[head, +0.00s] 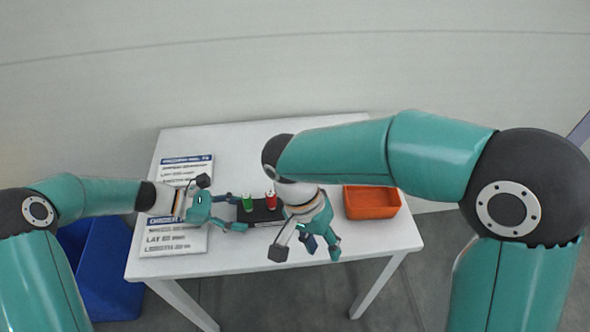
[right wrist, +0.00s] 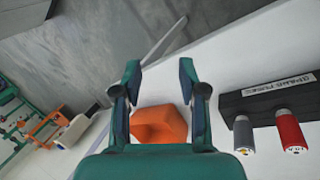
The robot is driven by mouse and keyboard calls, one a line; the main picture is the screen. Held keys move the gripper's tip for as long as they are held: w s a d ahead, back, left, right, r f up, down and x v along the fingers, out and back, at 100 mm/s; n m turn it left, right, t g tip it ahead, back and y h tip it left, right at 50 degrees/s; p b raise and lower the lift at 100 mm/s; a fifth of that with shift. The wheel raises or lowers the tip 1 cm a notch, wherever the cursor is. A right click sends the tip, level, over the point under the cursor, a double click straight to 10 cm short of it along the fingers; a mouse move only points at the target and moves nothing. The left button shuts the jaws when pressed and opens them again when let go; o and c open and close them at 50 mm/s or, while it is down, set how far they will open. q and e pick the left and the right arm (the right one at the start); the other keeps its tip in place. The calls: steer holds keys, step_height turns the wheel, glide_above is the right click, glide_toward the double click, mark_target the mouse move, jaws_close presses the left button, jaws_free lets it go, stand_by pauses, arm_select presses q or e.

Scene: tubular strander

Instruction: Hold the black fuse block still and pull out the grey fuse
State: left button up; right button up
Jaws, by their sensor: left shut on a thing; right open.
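The black fuse block (head: 259,215) lies on the white table, with a green fuse (head: 248,203) and a red fuse (head: 270,200) upright in it. The grey fuse (right wrist: 243,133) shows in the right wrist view beside the red fuse (right wrist: 290,132), still against the block (right wrist: 262,98); in the head view my right arm hides it. My left gripper (head: 236,213) is shut on the block's left end. My right gripper (head: 307,250) is open and empty, in front of and right of the block. In the right wrist view its fingers (right wrist: 160,72) stand apart, left of the grey fuse.
An orange bin (head: 371,212) stands on the table's right side. Two printed sheets (head: 172,240) lie at the left, partly under my left arm. A blue bin (head: 105,275) stands on the floor left of the table. The table's back and front right are clear.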

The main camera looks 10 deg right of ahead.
steer(key=w+a+r+m+y, duration=0.1)
steer(key=w+m, duration=0.2)
steer(key=w, duration=0.2)
steer(key=w+a+r+m+t+y, duration=0.1)
steer(key=w+r+m, duration=0.1)
steer(key=w+m, duration=0.2)
steer(key=w+a+r+m+t+y, duration=0.1)
steer(key=w+r+m, duration=0.1)
steer(key=w+m, duration=0.2)
steer(key=shift+w+a, duration=0.25)
steer(key=shift+w, duration=0.6)
steer(key=shift+f, duration=4.3)
jaws_close()
steer(key=shift+r, duration=0.2)
steer(key=shift+r, duration=3.15)
steer(key=shift+r, duration=0.15)
